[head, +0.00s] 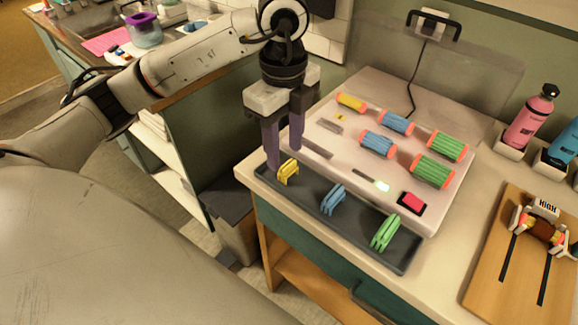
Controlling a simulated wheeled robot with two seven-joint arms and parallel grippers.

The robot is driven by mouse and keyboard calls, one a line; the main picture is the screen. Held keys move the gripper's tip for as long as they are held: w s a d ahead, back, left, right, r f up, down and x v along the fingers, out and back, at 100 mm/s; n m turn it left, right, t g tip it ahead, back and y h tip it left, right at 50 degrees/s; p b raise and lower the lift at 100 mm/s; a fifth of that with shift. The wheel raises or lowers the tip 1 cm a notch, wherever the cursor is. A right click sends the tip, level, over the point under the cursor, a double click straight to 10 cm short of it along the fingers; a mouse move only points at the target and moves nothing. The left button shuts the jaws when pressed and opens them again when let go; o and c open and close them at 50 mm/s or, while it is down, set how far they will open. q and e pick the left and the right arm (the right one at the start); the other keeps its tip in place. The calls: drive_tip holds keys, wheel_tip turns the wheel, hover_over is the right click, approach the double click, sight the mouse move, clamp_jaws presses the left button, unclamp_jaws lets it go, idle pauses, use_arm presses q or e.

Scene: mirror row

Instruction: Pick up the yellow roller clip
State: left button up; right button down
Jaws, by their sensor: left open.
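The yellow roller clip (288,172) stands at the left end of a dark grey tray (305,197) on the counter's front edge. A blue clip (333,198) and a green clip (385,233) stand in the same tray, further right. My left gripper (284,160) points down with two purple fingers, open and empty. Its fingertips are close to the yellow clip, one finger to its left and the other behind it. I cannot tell whether they touch it. My right gripper is not in view.
Behind the tray a pale roller set (345,160) holds several yellow, blue and green rollers and a red button (412,202). A wooden board (490,260) with a small holder lies right. A pink bottle (530,120) stands at the back right. A cupboard handle is below the counter.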

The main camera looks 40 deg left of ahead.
sight(288, 164)
use_arm(q)
drive_tip(key=f, duration=0.5)
drive_tip(key=shift+w+d+f+p, duration=0.15)
drive_tip(key=shift+d+p, duration=0.1)
drive_tip(key=shift+p, duration=0.05)
drive_tip(key=c, duration=0.8)
